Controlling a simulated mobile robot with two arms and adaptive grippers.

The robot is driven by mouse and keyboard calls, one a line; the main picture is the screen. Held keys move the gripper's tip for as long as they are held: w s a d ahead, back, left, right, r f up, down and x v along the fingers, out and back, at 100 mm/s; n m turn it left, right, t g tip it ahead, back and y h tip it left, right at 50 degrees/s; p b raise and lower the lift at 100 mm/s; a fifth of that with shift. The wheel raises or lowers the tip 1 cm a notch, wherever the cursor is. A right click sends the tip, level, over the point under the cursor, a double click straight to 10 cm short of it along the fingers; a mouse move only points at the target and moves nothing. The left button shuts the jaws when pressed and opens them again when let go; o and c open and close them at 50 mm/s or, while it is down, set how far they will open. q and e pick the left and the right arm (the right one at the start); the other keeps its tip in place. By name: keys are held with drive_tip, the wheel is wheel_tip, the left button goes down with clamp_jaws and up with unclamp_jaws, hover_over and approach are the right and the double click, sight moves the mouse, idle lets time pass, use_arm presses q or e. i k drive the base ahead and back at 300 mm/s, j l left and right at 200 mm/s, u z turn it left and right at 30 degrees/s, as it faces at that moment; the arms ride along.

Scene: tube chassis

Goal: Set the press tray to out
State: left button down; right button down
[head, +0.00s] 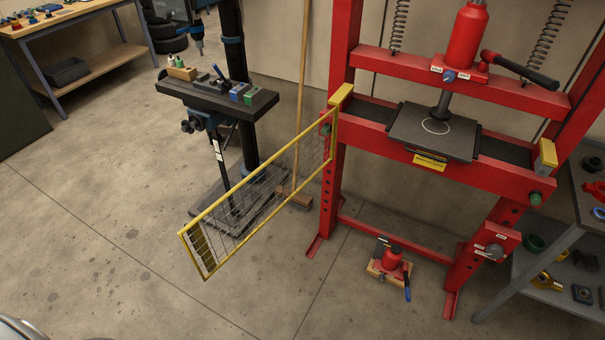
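The press tray (407,138) is a flat dark plate with a pale circle on it, on the cross beam of the red press frame (343,190). A yellow label (429,161) is at its front edge. The press ram (441,104) stands above the tray, close to its back part. I cannot tell from this view how far the tray is pulled out. Neither of my grippers shows in the head view.
A yellow mesh guard (262,190) stands swung out from the press's left post. A drill press table (216,98) with small items is behind it. A shelf (560,296) stands at right. The floor at front left is clear.

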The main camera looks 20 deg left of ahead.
sight(434, 132)
drive_tip(key=i+j+z, duration=0.1)
drive_tip(key=j+z, duration=1.1)
drive_tip(key=j, duration=0.7)
drive_tip(key=k+j+z, duration=0.15)
drive_tip(key=j, duration=0.55)
drive_tip(key=k+j, duration=0.1)
drive_tip(key=j, duration=0.6)
